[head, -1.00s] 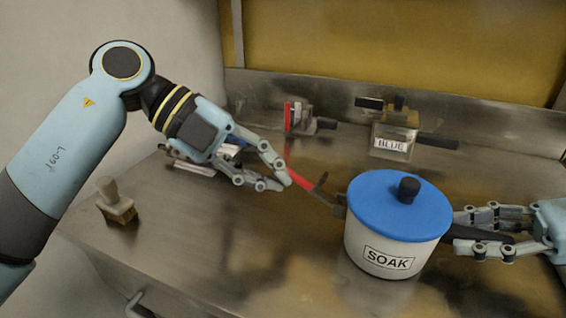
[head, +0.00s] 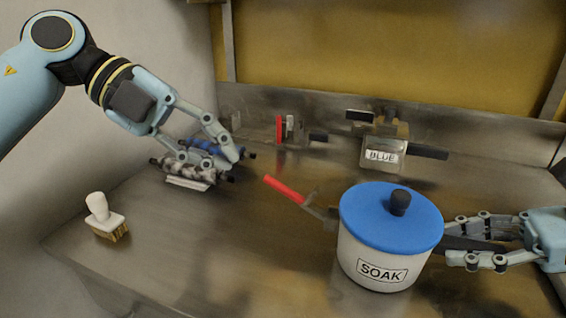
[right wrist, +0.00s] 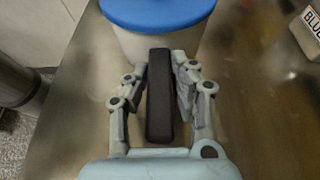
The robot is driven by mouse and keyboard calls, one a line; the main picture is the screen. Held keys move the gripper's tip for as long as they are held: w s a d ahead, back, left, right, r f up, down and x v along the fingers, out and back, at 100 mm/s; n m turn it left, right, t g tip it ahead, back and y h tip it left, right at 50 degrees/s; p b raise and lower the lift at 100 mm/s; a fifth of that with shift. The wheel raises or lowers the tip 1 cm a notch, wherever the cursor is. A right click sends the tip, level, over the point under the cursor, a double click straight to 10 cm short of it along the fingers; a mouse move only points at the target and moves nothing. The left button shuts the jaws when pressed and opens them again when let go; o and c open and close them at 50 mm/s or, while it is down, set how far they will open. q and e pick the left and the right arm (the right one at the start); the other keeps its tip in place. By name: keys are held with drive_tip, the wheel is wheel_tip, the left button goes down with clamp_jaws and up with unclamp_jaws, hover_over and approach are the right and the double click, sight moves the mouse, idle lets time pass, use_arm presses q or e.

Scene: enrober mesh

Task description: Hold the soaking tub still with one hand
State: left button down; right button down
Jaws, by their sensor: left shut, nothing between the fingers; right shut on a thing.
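The soaking tub (head: 376,262) is a white pot labelled SOAK with a blue lid (head: 385,215) and black knob, upright on the steel counter. It also shows in part at the top of the right wrist view (right wrist: 155,45). My right gripper (head: 455,240) is shut on the tub's black side handle (right wrist: 160,100), one finger on each side of it. My left gripper (head: 238,157) is shut and empty, above and in front of the rollers at the back left, well apart from the tub.
A red handle (head: 284,189) with a dark metal part reaches the tub's left side. Rollers (head: 190,172), a brush (head: 106,220), a red-and-grey fixture (head: 285,130) and a container labelled BLUE (head: 382,154) stand around. The front-left counter (head: 215,250) is clear.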

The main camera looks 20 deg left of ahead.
use_arm(q)
drive_tip(key=shift+s+a+r, duration=0.1)
drive_tip(key=shift+a+r, duration=0.2)
drive_tip(key=shift+a, duration=0.05)
use_arm(e)
drive_tip(key=c, duration=1)
unclamp_jaws()
